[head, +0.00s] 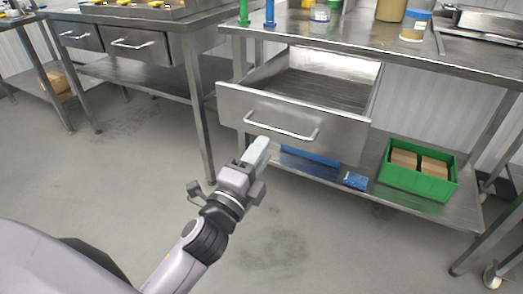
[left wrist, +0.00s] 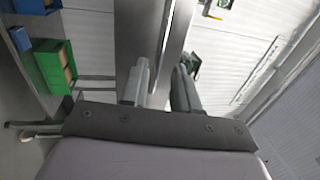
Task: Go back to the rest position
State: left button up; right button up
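My left gripper (head: 260,146) is in front of the open steel drawer (head: 290,128), its fingertips close below the drawer's curved handle (head: 285,137) in the picture. Its two fingers also show in the left wrist view (left wrist: 162,75), apart, with a gap between them and nothing held. I cannot tell the exact distance from fingertips to handle. The drawer is pulled out from under the worktop and its visible inside looks empty. My right gripper is not in view.
A green crate (head: 418,192) with brown boxes stands on the lower shelf, beside a small blue packet (head: 355,180). Bottles and containers stand on the steel worktop (head: 350,33). Another steel table (head: 150,72) with shut drawers is at left. The grey floor (head: 310,235) is clear.

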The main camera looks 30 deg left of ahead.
pick_arm(q)
jog(key=shift+f, duration=0.1)
jog(key=s+d+f+n+g+h, duration=0.1)
jog(key=s+d+f+n+g, duration=0.1)
jog(key=s+f+n+g, duration=0.55)
jog(key=s+d+f+n+g+h, duration=0.1)
jog(key=s+f+n+g, duration=0.1)
jog(key=s+f+n, duration=0.95)
notch_tip(320, 180, up, 12)
jog(key=w+a+m+p, duration=0.1)
jog(key=a+m+p, duration=0.1)
jog(key=p, duration=1.9)
jog(key=shift+w+a+f+m+y, duration=0.15)
jog(key=shift+a+m+y, duration=0.15)
jog(key=shift+m, duration=0.2)
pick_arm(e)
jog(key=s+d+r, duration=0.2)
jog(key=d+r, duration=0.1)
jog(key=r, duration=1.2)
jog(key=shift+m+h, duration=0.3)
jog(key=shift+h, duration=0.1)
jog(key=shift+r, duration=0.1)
